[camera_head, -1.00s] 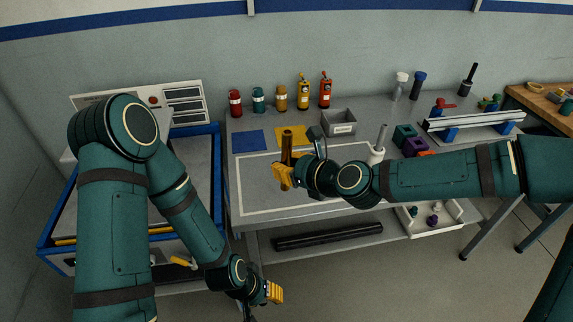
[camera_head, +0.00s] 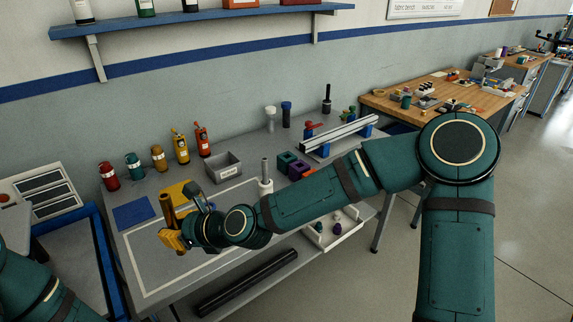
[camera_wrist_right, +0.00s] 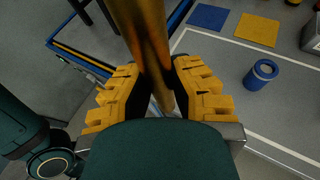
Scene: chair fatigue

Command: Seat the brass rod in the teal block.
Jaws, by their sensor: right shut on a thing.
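The brass rod (camera_head: 168,208) stands about upright in my right gripper (camera_head: 174,238), which is shut on it over the front of the grey bench. In the right wrist view the rod (camera_wrist_right: 147,38) rises between the yellow fingers of the right gripper (camera_wrist_right: 157,92). The teal block (camera_head: 284,159) sits on the bench to the right, beyond my right forearm and apart from the rod. A purple block (camera_head: 298,168) stands beside it. My left gripper is out of view; only part of that arm shows at lower left.
A grey bin (camera_head: 222,168) and several bottles stand at the back. A blue mat (camera_head: 133,213) lies left of the rod. A grey-white upright fixture (camera_head: 265,180) stands near my right forearm. The outlined bench area is mostly clear.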

